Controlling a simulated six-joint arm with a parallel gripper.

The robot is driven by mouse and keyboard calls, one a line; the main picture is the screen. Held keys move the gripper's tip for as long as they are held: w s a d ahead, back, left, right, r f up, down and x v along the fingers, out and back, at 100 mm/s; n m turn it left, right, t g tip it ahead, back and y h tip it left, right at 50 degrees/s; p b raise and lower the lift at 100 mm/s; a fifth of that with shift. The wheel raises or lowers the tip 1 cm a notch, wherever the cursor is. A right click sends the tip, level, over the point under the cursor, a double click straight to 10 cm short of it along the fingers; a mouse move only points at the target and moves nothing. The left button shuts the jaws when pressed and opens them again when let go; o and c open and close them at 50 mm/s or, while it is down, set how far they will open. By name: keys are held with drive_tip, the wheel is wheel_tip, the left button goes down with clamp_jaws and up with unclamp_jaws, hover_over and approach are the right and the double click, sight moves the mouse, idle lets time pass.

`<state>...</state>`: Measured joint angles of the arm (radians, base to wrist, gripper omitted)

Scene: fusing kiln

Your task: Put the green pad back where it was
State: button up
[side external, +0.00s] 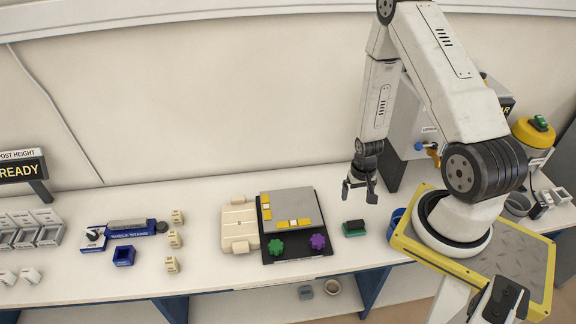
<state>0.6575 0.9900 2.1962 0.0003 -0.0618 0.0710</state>
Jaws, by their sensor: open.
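A small green pad (355,229) with a dark upper part sits on the white bench, just right of the dark square plate. My gripper (360,197) is open and empty, held above the bench a little behind the green pad and apart from it. The fingers point down. A second green item (541,122) lies on top of a yellow round container at the far right; it is too small to tell what it is.
The dark plate (320,251) carries a grey sheet, yellow pieces, a green knob (276,247) and a purple knob (318,241). A cream block (238,225) stands left of it. A blue cup (397,218) stands right of the pad. The bench behind the plate is clear.

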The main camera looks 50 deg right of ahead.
drive_tip(key=w+a+r+n, duration=0.1)
drive_tip(key=w+a+r, duration=0.15)
drive_tip(key=r, duration=0.25)
drive_tip(key=w+a+r+n+t, duration=0.1)
drive_tip(key=w+a+r+n, duration=0.1)
drive_tip(key=a+r, duration=0.15)
drive_tip(key=w+a+r+n, duration=0.1)
drive_tip(key=w+a+r, duration=0.1)
drive_tip(key=r, duration=0.3)
drive_tip(key=s+a+r+n+t, duration=0.1)
drive_tip(key=a+r+n, duration=0.3)
drive_tip(key=a+r, duration=0.6)
drive_tip(key=shift+s+r, duration=0.45)
drive_tip(key=shift+r, duration=0.05)
